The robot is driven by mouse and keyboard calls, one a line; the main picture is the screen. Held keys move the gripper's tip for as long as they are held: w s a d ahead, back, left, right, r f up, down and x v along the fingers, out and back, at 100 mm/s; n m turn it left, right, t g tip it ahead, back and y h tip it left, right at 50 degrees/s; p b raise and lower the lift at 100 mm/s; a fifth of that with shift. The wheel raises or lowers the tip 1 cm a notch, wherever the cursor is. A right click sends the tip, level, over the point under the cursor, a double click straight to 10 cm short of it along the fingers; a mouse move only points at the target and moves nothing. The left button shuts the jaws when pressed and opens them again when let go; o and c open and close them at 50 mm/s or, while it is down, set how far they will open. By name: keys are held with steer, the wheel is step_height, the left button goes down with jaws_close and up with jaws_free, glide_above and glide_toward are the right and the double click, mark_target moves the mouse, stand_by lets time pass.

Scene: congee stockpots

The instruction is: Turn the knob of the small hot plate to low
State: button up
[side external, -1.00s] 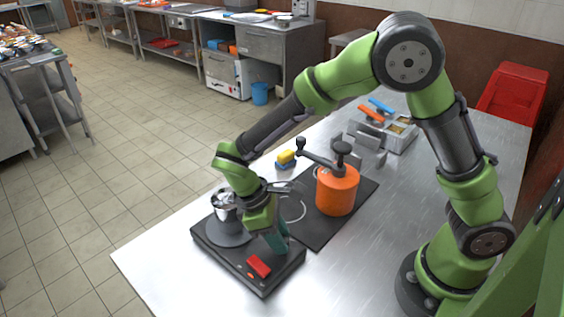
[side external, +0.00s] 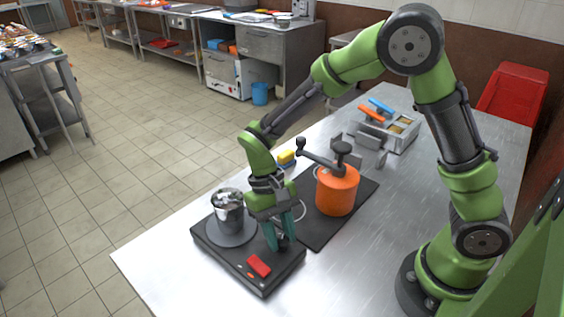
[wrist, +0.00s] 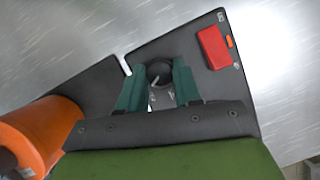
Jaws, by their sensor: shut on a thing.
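The small hot plate (side external: 212,248) is a dark slab at the front of the steel table, with a round burner. A steel pot (side external: 228,212) stands on the burner. The black round knob (wrist: 159,73) with a pale pointer line shows in the wrist view, near the plate's edge. My gripper (wrist: 158,84) has its green fingers on both sides of the knob and is shut on it. In the side view, my gripper (side external: 279,246) points down at the plate and its fingers hide the knob. The markings around the knob are too small to read.
A red block (side external: 259,266) lies on the hot plate near the knob; it also shows in the wrist view (wrist: 213,47). An orange pot (side external: 337,192) with a crank handle stands behind, on a dark mat. A yellow sponge (side external: 286,157) and a tray (side external: 401,133) lie farther back.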

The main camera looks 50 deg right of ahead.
steer(key=m+y, duration=0.1)
steer(key=m, duration=0.1)
steer(key=m+t+y, duration=0.1)
steer(key=m, duration=0.2)
steer(key=shift+d+m, duration=0.15)
steer(key=shift+m, duration=0.15)
stand_by(0.4)
steer(key=o, duration=1)
steer(key=shift+o, duration=0.2)
steer(key=v, duration=1.7)
steer(key=shift+s, duration=0.3)
steer(key=shift+w, duration=0.1)
